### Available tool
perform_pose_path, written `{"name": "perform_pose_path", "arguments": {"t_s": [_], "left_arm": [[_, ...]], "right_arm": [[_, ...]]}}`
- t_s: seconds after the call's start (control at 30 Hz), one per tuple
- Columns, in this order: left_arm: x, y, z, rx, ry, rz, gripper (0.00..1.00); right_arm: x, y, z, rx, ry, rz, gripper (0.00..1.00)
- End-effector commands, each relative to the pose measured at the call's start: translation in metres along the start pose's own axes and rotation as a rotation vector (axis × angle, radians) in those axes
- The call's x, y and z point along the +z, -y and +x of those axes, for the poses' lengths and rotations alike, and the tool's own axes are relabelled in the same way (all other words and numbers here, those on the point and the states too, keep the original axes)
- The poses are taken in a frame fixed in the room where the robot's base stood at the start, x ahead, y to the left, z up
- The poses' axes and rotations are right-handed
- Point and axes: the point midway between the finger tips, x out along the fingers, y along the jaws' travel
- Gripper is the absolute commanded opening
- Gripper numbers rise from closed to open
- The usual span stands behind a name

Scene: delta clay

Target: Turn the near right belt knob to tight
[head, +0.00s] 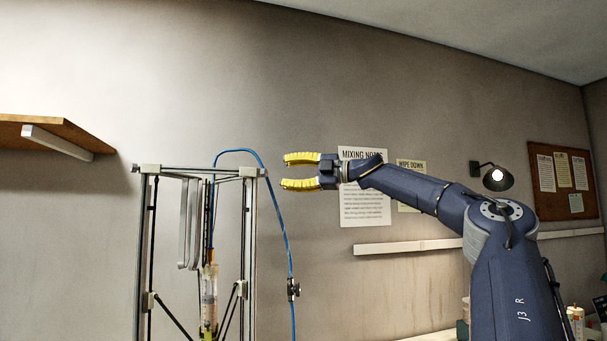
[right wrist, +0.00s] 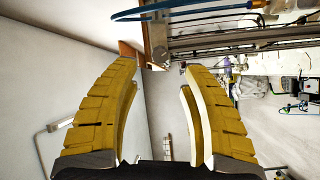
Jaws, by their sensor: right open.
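The delta clay printer's frame (head: 250,230) stands left of centre in the head view, with pale blocks at its top corners. One block (head: 249,172) is at the top right corner; I cannot make out a belt knob on it. My right gripper (head: 286,172) has yellow ribbed fingers, open and empty, pointing left toward that corner and apart from it in the picture. In the right wrist view the fingers (right wrist: 160,62) are spread, and a corner block (right wrist: 157,42) of the frame shows beyond the gap between them. My left gripper is out of view.
A blue hose (head: 281,222) loops over the frame's top and hangs down its right side with a dark fitting (head: 293,290). A wooden shelf (head: 50,134) juts from the left. A wall lamp (head: 497,179) and posted notes (head: 365,205) are behind my right arm.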

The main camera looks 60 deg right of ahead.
Motion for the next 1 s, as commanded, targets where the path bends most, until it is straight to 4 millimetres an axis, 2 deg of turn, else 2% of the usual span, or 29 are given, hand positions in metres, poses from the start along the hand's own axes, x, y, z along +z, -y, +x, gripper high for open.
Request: {"name": "perform_pose_path", "arguments": {"t_s": [0.13, 0.4, 1.0], "left_arm": [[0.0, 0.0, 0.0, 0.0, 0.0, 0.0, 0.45], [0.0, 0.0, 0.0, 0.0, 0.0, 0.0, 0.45], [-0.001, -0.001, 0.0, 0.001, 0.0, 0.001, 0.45]], "right_arm": [[0.0, -0.001, -0.02, 0.003, 0.0, -0.001, 0.45], [0.0, 0.0, -0.04, 0.001, 0.0, -0.001, 0.45], [0.0, 0.0, -0.046, 0.0, 0.0, 0.0, 0.45]]}}
